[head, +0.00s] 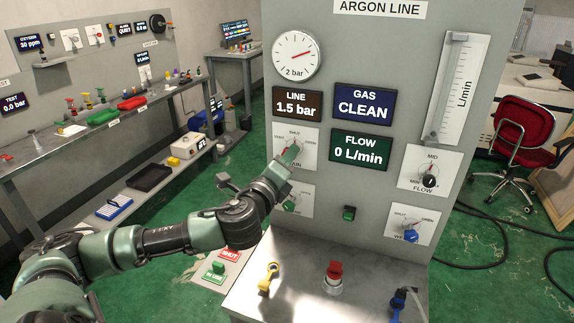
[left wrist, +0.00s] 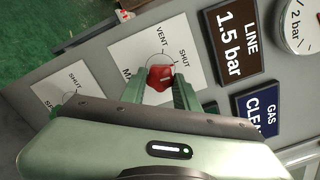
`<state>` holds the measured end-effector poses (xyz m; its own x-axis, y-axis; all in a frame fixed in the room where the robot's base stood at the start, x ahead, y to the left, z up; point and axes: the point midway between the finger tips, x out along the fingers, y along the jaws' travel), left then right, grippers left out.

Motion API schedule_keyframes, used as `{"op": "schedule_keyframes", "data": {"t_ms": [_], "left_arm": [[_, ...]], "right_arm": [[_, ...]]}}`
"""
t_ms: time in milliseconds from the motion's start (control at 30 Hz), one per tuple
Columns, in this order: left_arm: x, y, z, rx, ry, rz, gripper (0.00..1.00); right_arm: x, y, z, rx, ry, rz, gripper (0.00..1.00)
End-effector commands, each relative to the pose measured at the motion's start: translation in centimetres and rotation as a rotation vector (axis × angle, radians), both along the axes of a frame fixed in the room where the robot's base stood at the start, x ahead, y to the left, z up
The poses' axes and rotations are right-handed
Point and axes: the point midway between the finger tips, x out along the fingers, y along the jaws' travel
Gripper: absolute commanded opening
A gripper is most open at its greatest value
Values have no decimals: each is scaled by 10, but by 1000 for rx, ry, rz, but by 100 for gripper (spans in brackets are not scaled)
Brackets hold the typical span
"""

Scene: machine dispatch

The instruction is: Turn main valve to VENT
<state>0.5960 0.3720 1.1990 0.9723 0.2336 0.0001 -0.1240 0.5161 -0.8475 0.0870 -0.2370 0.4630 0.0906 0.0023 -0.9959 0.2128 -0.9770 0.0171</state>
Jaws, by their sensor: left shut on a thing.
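The main valve is a red knob (left wrist: 160,77) on a white plate (left wrist: 126,62) with the labels VENT and SHUT, seen in the left wrist view. In the head view the same plate (head: 308,132) is on the grey panel, below the LINE display, and my gripper mostly covers the knob. My left gripper (head: 291,153) reaches the plate from the lower left. In the left wrist view its two fingers (left wrist: 160,91) are on either side of the red knob, shut on it. Which label the knob points at is hard to tell. My right gripper is not in view.
The LINE display (head: 297,104) reads 1.5 bar, GAS (head: 363,105) reads CLEAN and FLOW (head: 360,148) reads 0 L/min. A green knob (head: 290,206) is just below the main valve. A ledge (head: 306,300) with red and yellow handles juts out below. A workbench (head: 95,135) stands at left.

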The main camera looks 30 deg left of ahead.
Motion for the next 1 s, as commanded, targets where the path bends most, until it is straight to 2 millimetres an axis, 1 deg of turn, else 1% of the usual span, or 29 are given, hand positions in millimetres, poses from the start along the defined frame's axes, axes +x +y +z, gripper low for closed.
{"op": "schedule_keyframes", "data": {"t_ms": [33,100,400,667,1000], "left_arm": [[0,0,-3,-46,-11,0,0],[0,0,-3,-110,-26,1,0],[0,0,-2,-387,-92,2,0],[0,0,0,-628,-150,3,0],[0,0,1,-909,-216,2,0]], "right_arm": [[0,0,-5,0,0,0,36],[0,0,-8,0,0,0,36],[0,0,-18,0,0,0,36],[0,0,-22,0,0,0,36],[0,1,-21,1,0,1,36]]}}
